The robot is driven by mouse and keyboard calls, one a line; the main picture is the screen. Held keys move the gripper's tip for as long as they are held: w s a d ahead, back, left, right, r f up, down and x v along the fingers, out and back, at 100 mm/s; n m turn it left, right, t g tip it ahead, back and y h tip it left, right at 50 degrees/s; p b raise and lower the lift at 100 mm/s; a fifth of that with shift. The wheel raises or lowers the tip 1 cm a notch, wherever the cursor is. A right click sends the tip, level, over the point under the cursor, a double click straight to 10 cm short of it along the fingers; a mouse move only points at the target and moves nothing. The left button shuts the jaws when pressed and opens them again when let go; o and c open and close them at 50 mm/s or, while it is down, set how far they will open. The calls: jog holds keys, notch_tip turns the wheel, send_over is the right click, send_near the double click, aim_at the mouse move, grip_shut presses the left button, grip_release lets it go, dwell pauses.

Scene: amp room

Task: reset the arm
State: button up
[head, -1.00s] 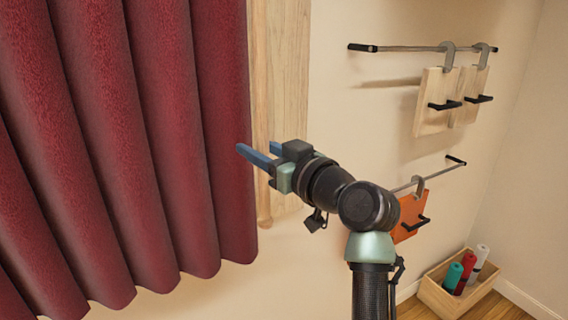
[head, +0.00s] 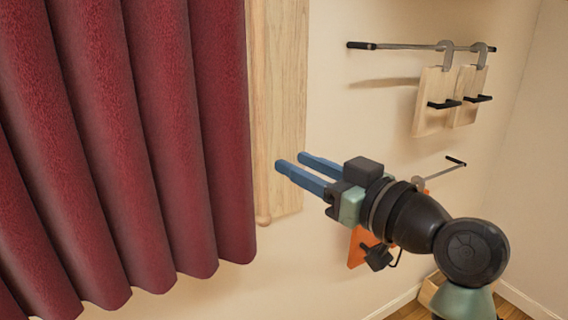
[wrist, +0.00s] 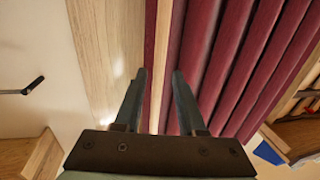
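My gripper (head: 289,161) is in the middle of the head view, with its two blue fingers apart and nothing between them. The fingers point left toward the wooden window frame (head: 279,90) and the red curtain (head: 190,130). In the wrist view my gripper (wrist: 160,75) also shows open and empty, with the curtain (wrist: 205,50) and a strip of wood beyond the fingertips. My arm enters from the lower right of the head view.
Two wooden boards (head: 436,100) hang from an upper rail (head: 405,46) on the right wall. Part of an orange board (head: 356,247) shows behind my arm, below a lower rail (head: 445,168). A wooden box (head: 428,292) on the floor is mostly hidden.

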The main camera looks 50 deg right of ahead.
jog(key=w+a+r+n+t+p, duration=0.1)
jog(key=w+a+r+t+p, duration=0.15)
jog(key=a+r, duration=0.65)
jog(key=w+a+r+t+p, duration=0.15)
jog(key=w+a+r, duration=0.35)
jog(key=a, duration=0.7)
jog(key=s+a+r+t+y+p, duration=0.1)
jog(key=s+a+r+t+y, duration=0.1)
jog(key=s+a+r+t, duration=0.3)
jog(key=s+a+r, duration=0.4)
jog(key=a+r, duration=0.3)
jog(key=a, duration=0.1)
jog(key=shift+s+a+r+t+p, duration=0.15)
jog(key=shift+r+t+p, duration=0.05)
jog(key=shift+t+p, duration=0.1)
